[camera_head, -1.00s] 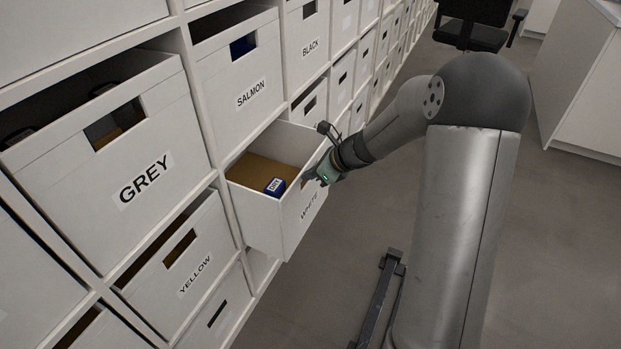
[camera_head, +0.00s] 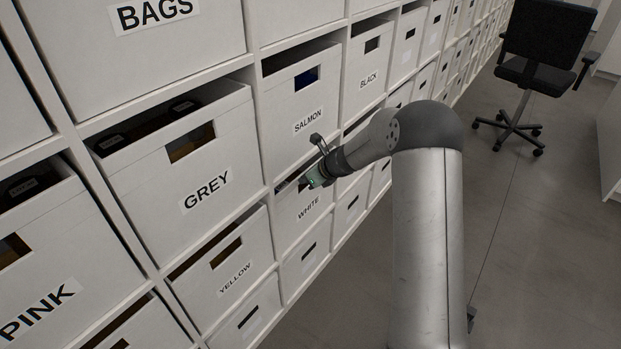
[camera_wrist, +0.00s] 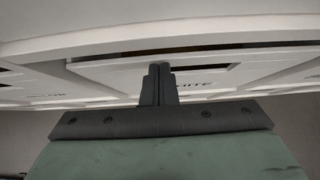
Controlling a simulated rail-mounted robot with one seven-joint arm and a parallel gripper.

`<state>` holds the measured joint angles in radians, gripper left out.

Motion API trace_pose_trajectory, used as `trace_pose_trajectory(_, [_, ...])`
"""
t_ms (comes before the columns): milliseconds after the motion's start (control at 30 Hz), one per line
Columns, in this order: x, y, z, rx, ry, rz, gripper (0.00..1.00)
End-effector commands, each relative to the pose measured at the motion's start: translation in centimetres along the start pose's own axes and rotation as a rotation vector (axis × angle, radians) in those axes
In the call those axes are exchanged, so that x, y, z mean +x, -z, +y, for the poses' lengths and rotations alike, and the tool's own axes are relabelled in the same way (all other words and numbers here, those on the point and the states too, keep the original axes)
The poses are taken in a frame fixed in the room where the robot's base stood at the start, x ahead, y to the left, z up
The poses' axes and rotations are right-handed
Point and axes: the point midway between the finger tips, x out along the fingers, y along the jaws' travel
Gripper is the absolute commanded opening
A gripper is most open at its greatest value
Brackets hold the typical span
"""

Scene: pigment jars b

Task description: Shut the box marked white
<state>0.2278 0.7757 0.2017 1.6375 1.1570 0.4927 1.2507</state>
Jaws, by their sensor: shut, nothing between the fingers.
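The box marked WHITE (camera_head: 306,214) sits in its shelf slot below SALMON, its front about level with the neighbouring boxes. A narrow dark gap shows above its front. My gripper (camera_head: 306,184) is at the upper part of this front, by its handle slot. In the wrist view, my gripper (camera_wrist: 160,72) has its two fingers together with nothing between them, pointing at the white box front (camera_wrist: 215,75). The label is partly hidden behind the fingers. I cannot tell whether the fingertips touch the box. The inside of the box is hidden.
Boxes marked GREY (camera_head: 190,205), SALMON (camera_head: 308,122), YELLOW (camera_head: 235,278), BLACK (camera_head: 368,78) and PINK (camera_head: 40,313) fill slots around it. An office chair (camera_head: 545,50) stands at the upper right. The grey floor (camera_head: 530,250) on the right is clear.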

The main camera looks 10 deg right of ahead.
Motion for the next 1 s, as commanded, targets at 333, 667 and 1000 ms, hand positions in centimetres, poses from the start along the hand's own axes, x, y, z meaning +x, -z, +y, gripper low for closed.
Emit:
trace_pose_trajectory(333, [0.3,-0.9,0.1,-0.002,0.004,-0.013,0.00])
trace_pose_trajectory(667, [-1.7,1.5,0.3,-0.003,0.002,-0.010,0.00])
trace_pose_trajectory(1000, [-9.5,2.3,0.4,-0.006,0.001,-0.006,0.00])
